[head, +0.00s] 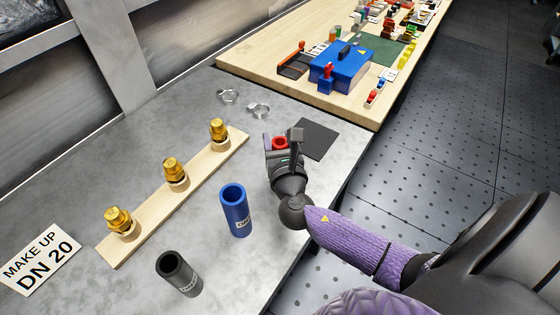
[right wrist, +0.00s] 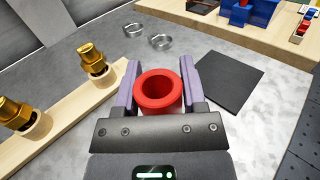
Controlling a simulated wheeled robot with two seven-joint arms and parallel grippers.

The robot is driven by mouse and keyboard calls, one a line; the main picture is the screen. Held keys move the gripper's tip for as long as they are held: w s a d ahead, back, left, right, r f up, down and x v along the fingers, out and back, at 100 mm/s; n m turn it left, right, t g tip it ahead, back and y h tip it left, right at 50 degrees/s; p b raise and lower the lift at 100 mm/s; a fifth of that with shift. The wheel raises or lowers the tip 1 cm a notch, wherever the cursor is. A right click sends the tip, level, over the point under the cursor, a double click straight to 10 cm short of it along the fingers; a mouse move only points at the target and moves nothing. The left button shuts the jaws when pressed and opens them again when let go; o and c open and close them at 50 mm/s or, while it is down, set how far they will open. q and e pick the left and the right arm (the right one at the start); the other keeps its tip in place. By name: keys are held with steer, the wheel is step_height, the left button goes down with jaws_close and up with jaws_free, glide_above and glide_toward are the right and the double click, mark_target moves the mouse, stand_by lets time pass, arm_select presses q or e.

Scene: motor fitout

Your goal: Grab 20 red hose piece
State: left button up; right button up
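The red hose piece (right wrist: 159,91) stands upright between the two fingers of my right gripper (right wrist: 159,85) in the right wrist view. A small gap seems to show between the hose and each finger, so the fingers look open around it. In the head view the red hose piece (head: 279,142) shows only its top rim; my right gripper (head: 281,145) hides the rest. A sign (head: 38,262) reads "MAKE UP DN 20". My left gripper is not in view.
A blue hose piece (head: 235,210) and a black one (head: 179,273) stand nearby. A wooden strip (head: 198,167) holds brass fittings. Two metal clamps (head: 259,110) and a dark mat (head: 317,139) lie behind. A wooden table (head: 262,69) with a blue toolbox (head: 342,68) stands farther back.

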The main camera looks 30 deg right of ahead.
jaws_close()
